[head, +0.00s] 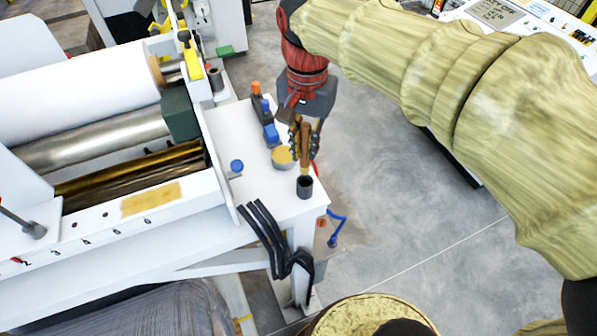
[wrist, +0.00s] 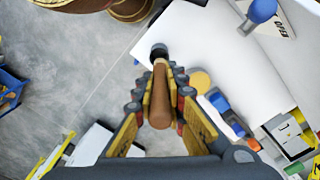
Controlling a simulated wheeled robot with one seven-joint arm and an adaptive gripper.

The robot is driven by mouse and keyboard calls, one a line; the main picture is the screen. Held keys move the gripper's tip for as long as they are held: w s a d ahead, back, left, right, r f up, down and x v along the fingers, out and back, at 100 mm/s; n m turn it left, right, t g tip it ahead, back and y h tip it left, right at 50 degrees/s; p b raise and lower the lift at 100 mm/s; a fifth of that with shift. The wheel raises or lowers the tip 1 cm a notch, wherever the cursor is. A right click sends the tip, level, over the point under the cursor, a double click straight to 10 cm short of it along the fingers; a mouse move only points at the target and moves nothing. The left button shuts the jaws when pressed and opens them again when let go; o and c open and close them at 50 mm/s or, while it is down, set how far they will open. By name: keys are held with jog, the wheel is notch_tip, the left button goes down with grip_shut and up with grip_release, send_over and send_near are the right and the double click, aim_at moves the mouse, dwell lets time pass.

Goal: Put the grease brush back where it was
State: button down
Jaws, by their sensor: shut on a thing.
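My gripper (head: 305,140) is shut on the brown wooden handle of the grease brush (head: 305,152) above the near right corner of the white machine table. The brush is about upright, handle up. Its lower end meets the mouth of a small dark cup (head: 304,187) at that corner; its bristles are hidden, and I cannot tell how deep they are. In the wrist view, the brush handle (wrist: 161,98) lies between the fingers and points at the dark cup (wrist: 158,50). A tin of yellowish grease (head: 283,157) stands just behind and left of the cup.
A dark holder with orange and blue parts (head: 265,115) stands behind the tin. A blue knob (head: 236,166) is at left on the white table (head: 235,125). Black straps (head: 263,232) hang over the front edge. Open floor lies to the right.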

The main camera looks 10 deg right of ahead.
aim_at(305, 173)
notch_tip(305, 173, down, 9)
jog(key=shift+r+p, duration=0.1)
jog(key=shift+p, duration=0.6)
jog(key=shift+d, duration=0.1)
jog(key=shift+f, duration=0.25)
jog(key=c, duration=1.8)
grip_release()
jog(key=shift+r, duration=0.1)
jog(key=shift+c, duration=0.2)
notch_tip(305, 173, up, 12)
jog(key=shift+r+b, duration=0.15)
jog(key=shift+b, duration=0.6)
jog(key=s+d+f+n+t, duration=0.2)
jog(key=s+d+f+n, duration=0.1)
jog(key=s+d, duration=0.3)
jog(key=s+d+f+n+t, duration=0.2)
jog(key=s+d+t, duration=0.1)
jog(key=s+d, duration=0.3)
jog(key=shift+s+f+n+t, duration=0.15)
jog(key=shift+f+n+t, duration=0.15)
jog(key=shift+f+n, duration=0.1)
